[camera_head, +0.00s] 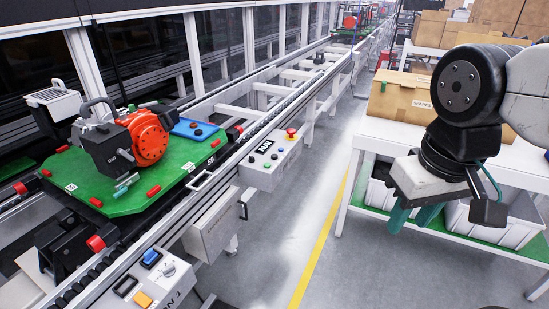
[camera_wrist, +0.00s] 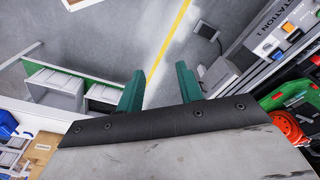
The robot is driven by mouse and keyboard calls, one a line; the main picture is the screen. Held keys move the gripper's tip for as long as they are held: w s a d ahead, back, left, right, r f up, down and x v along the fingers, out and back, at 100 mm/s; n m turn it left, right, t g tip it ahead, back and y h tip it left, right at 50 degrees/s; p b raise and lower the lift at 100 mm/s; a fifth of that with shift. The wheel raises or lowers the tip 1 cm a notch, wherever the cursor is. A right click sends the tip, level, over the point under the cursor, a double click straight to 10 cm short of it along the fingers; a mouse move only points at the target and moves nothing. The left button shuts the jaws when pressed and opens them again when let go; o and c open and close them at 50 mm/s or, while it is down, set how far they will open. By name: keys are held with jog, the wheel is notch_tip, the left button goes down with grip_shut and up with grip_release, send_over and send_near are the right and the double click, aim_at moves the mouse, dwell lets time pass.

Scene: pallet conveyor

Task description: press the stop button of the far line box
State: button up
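The farther line box (camera_head: 272,160) is a light grey control box on the side rail of the conveyor, in the middle of the head view. On its top are a red mushroom button (camera_head: 291,133) at the far right end, a dark labelled plate, and small green and black buttons. My gripper (camera_head: 414,214) hangs to the right of it, across the aisle beside the white table, well apart from the box. In the wrist view its two green fingers (camera_wrist: 160,70) are spread apart with nothing between them. The red button cannot be made out in the wrist view.
A nearer box (camera_head: 150,280) with blue and orange buttons sits on the same rail. A green pallet (camera_head: 125,205) carries a red motor unit (camera_head: 149,138). The white table (camera_head: 375,130) holds cardboard boxes. The aisle with a yellow line (camera_head: 318,245) is clear.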

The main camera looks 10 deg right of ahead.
grip_shut()
dwell(1.8)
